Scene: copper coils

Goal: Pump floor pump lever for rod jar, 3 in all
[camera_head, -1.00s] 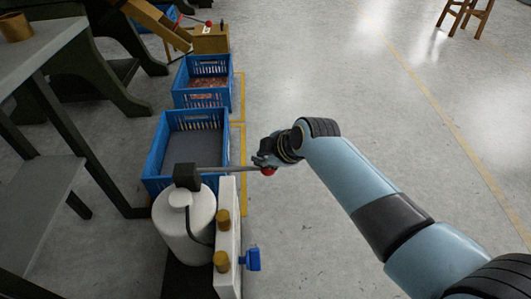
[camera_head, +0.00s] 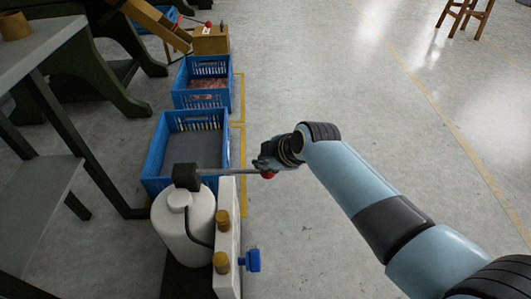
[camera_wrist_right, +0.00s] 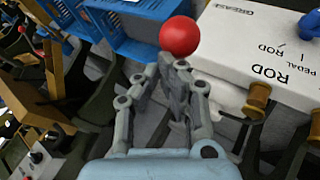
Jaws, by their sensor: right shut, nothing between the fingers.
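The floor pump lever (camera_head: 230,172) is a thin grey rod. It runs roughly level from a black block on top of the white rod jar (camera_head: 186,225) to a red ball end (camera_head: 269,175). My right gripper (camera_head: 262,164) is at the lever's ball end. In the right wrist view the red ball (camera_wrist_right: 179,36) sits just beyond the fingertips of my right gripper (camera_wrist_right: 176,62), which are closed together with nothing between them. Whether the fingers touch the lever I cannot tell. My left gripper is not in view.
A white panel (camera_head: 229,235) with brass knobs and a blue valve stands beside the jar. It reads "ROD" in the right wrist view (camera_wrist_right: 268,70). Blue crates (camera_head: 148,178) stand behind, and a grey bench (camera_head: 45,50) is at left.

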